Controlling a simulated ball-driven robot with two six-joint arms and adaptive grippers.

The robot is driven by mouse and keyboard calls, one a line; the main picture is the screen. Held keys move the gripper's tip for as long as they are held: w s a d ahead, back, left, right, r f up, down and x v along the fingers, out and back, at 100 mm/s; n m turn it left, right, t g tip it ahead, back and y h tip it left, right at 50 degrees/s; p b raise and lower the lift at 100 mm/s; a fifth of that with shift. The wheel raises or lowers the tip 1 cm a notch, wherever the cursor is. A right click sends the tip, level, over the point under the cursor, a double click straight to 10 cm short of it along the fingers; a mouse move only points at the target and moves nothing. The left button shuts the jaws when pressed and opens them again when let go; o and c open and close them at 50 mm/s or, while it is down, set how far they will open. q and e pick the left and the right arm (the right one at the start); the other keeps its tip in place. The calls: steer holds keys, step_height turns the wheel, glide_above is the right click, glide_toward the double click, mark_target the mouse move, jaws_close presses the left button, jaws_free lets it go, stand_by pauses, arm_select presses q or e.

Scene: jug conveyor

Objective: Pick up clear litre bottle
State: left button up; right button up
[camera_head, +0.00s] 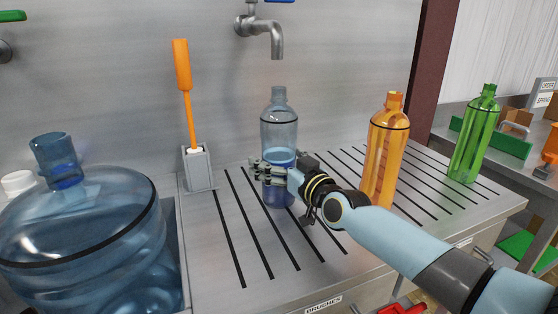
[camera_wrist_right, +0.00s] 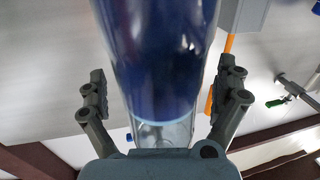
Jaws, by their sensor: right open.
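The clear litre bottle (camera_head: 279,132) stands upright on the grooved steel drainboard, under the tap. It is pale and see-through with a dark ring near the shoulder and blue in its lower part. My right gripper (camera_head: 270,172) reaches in from the right at the bottle's lower middle. In the right wrist view the bottle (camera_wrist_right: 160,65) stands between the two fingers of the open gripper (camera_wrist_right: 163,95), with gaps visible on both sides. Part of the bottle's lower half is hidden by the gripper in the head view. My left gripper is not in view.
An orange bottle (camera_head: 388,150) stands close behind my right forearm, and a green bottle (camera_head: 473,135) farther right. An orange brush (camera_head: 186,90) stands in a grey holder (camera_head: 198,168) to the left. A large blue jug (camera_head: 80,225) fills the left. The drainboard's (camera_head: 225,265) front left is clear.

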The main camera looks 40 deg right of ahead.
mark_target(289, 152)
steer(key=shift+r, duration=0.1)
steer(key=c, duration=1.7)
step_height(289, 152, up, 3)
steer(key=p, duration=0.3)
steer(key=shift+r+p, duration=0.45)
steer(key=s+p, duration=0.1)
steer(key=s, duration=0.2)
steer(key=s+p, duration=0.1)
steer(key=s, duration=0.3)
steer(key=shift+s+a+f, duration=0.1)
steer(key=shift+a+f, duration=0.05)
steer(key=s, duration=0.5)
steer(key=s+p, duration=0.1)
steer(key=s, duration=0.4)
steer(key=shift+s+a+f, duration=0.1)
steer(key=shift+s+a, duration=0.1)
steer(key=shift+s, duration=0.2)
